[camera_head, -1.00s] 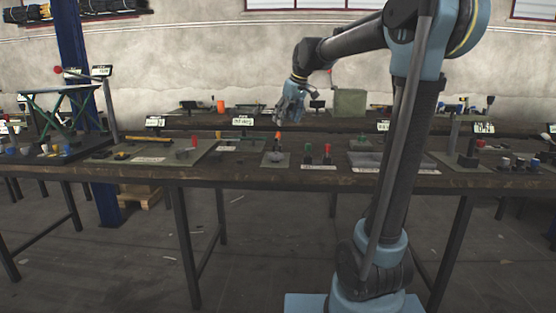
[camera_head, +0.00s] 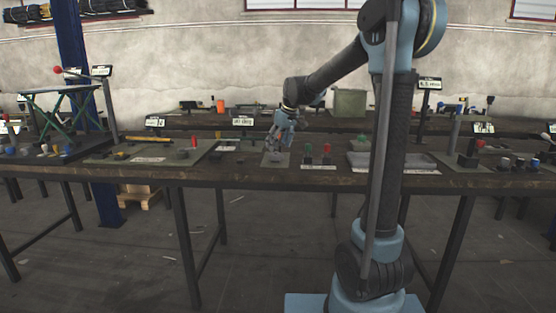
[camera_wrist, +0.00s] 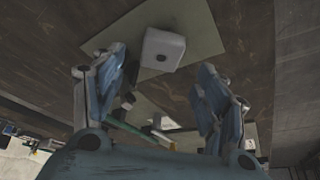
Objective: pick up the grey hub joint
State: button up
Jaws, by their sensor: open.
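The grey hub joint (camera_wrist: 163,49) shows in the wrist view as a pale grey rounded block with a small dark hole in one face. It lies on a grey-green mat (camera_wrist: 201,27). My gripper (camera_wrist: 163,62) is open and empty. In the wrist view the block appears between and just beyond the two fingertips, apart from both. In the head view my gripper (camera_head: 277,143) hangs low over the same mat, fingers pointing down. There the block is small and partly hidden by the fingers, so its exact gap to them is unclear.
On the dark table, a red and a green upright piece (camera_head: 326,149) stand right of the mat. A grey tray (camera_head: 362,162) lies farther right. A board with a dark block (camera_head: 183,154) lies left. Sign holders (camera_head: 243,122) stand behind. The table's front edge is close.

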aim_at(276, 156)
jog(key=x, duration=0.5)
jog(key=shift+s+d, duration=0.15)
jog(key=shift+s, duration=0.05)
jog(key=c, duration=1.1)
